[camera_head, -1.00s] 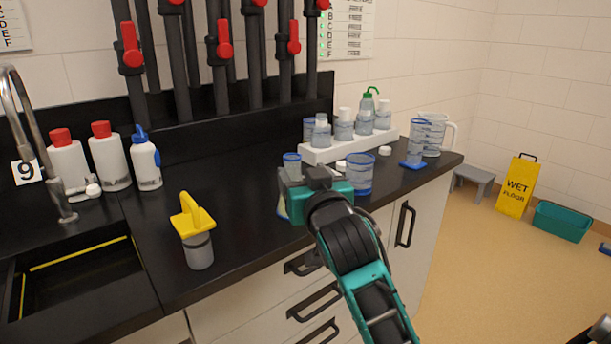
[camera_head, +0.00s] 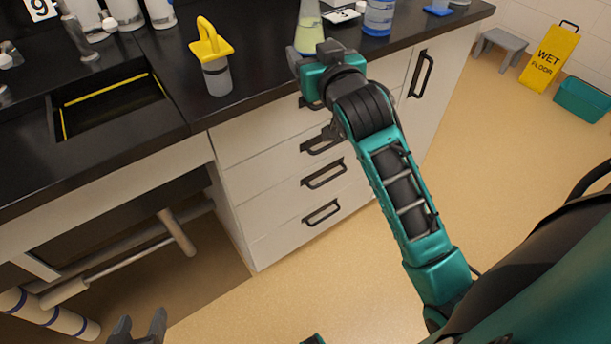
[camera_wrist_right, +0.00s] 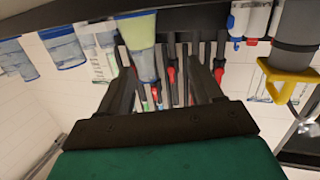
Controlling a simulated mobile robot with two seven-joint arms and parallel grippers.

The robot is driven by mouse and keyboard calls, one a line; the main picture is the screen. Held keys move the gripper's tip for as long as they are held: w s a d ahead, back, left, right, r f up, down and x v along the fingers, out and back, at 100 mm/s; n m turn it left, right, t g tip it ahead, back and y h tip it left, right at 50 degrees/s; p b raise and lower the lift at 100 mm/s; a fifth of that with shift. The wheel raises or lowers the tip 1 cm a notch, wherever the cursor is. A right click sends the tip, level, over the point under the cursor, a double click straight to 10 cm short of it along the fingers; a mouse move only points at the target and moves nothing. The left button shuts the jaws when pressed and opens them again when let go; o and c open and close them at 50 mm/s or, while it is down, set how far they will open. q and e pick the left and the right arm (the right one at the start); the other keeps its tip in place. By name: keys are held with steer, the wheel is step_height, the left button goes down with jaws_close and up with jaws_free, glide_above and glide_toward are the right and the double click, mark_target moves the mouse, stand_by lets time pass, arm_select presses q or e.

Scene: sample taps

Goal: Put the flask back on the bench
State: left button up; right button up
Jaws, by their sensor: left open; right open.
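The flask (camera_head: 308,30) holds yellow-green liquid. It stands upright on the dark bench (camera_head: 268,70), near the front edge. My right gripper (camera_head: 307,54) is just in front of it, open, and hides its lower part in the head view. In the right wrist view, which is upside down, the flask (camera_wrist_right: 141,38) shows beyond the open fingers (camera_wrist_right: 163,72), nearer the left finger in the picture. I cannot tell if a finger touches it. My left gripper (camera_head: 138,332) is open and empty, low at the bottom edge, far from the bench top.
A yellow-handled container (camera_head: 214,72) stands left of the flask. A blue-rimmed beaker (camera_head: 379,16) and a small white cap (camera_head: 361,6) are to its right. The sink (camera_head: 108,103) is at the left. The bench front between the yellow-handled container and the flask is clear.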

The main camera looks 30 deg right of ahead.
arm_select(q)
steer(key=shift+d+r, duration=0.15)
arm_select(e)
steer(key=s+a+f+n+g+y, duration=0.1)
steer(key=s+a+f, duration=0.3)
steer(key=f, duration=0.5)
steer(key=s+a+f+n+g+y, duration=0.2)
steer(key=s+a+f+y, duration=0.1)
steer(key=s+f, duration=0.5)
steer(key=s+a+f+n+g+y, duration=0.1)
steer(key=s+a+f+g+y, duration=0.1)
steer(key=s+a+f, duration=0.3)
step_height(320, 180, down, 5)
steer(key=shift+s+a+r+g, duration=0.2)
steer(key=shift+s+g, duration=0.1)
steer(key=shift+s, duration=0.6)
